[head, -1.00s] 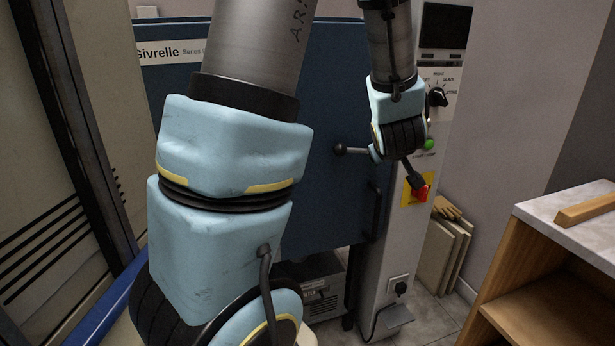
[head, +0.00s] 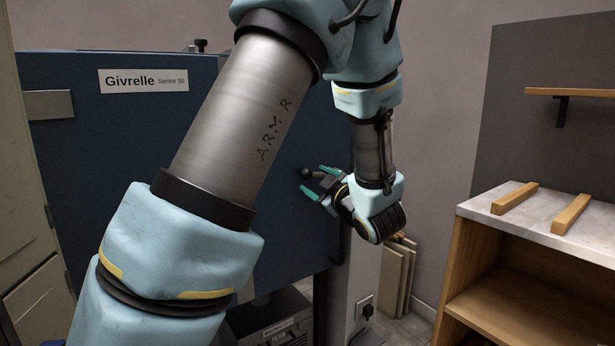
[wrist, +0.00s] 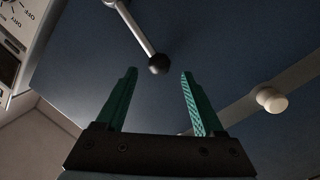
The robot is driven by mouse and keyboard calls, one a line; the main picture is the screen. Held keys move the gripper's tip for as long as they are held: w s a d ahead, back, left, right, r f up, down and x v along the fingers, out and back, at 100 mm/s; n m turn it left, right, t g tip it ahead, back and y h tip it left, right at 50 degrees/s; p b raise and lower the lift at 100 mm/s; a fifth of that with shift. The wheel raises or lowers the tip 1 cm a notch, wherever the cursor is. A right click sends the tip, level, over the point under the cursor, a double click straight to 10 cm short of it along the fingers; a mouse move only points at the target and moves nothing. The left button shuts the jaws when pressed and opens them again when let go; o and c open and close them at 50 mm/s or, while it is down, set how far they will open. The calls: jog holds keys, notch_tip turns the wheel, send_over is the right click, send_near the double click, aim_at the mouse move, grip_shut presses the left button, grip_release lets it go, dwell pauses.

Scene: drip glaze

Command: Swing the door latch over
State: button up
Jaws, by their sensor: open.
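The blue kiln door (head: 110,150) fills the left and middle of the head view. Its latch is a metal lever (wrist: 134,27) with a black ball knob (wrist: 158,64); the knob also shows in the head view (head: 305,174). My gripper (head: 314,182) has teal fingers and is open, facing the door at the latch. In the wrist view my gripper (wrist: 159,73) has the knob at the gap between its fingertips, around their tips, with no clear contact. My arm hides part of the door and most of the lever in the head view.
A cream knob (wrist: 271,99) on a grey strip lies to the right in the wrist view; a control panel (wrist: 14,40) is at the left. A shelf unit (head: 475,225) with wooden bars on its top stands at the right. Boards (head: 398,275) lean behind.

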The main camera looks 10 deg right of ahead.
aim_at(309, 176)
jog(key=shift+x, duration=2.3)
grip_shut()
